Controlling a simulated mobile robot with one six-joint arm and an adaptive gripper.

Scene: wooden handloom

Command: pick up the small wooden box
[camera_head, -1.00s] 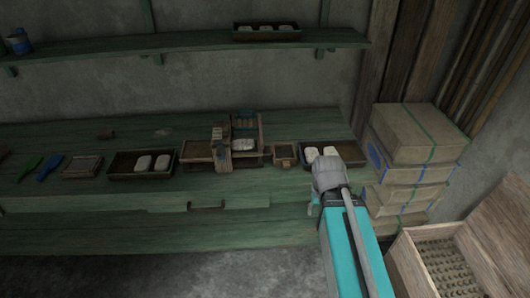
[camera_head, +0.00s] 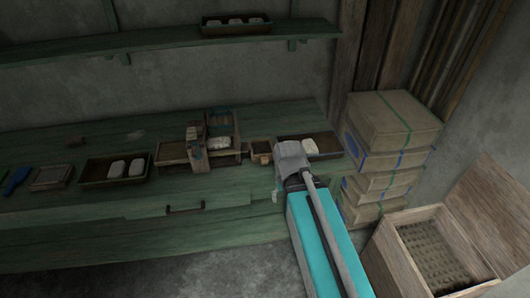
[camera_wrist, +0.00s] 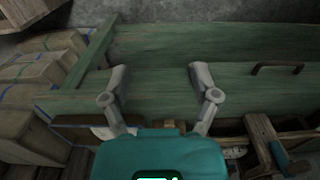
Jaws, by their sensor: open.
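The small wooden box (camera_head: 261,148) is an open-topped square box on the green workbench, between the wooden loom-like frame and a dark tray. In the wrist view a little of the box (camera_wrist: 166,123) shows just above the teal housing of my gripper, which hides the rest. My gripper (camera_wrist: 157,74) is open and empty, its two grey fingers spread over the bench's front. In the head view my gripper's end (camera_head: 290,158) is just right of the box and partly covers the tray. The fingertips are hard to make out there.
The right tray (camera_head: 322,145) holds a white piece. Another dark tray (camera_head: 92,173) with white pieces and the wooden frame (camera_head: 212,148) stand left of the box. Stacked cartons (camera_head: 390,130) rise at the right, beside an open crate (camera_head: 392,262). A shelf (camera_head: 150,45) runs above the bench.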

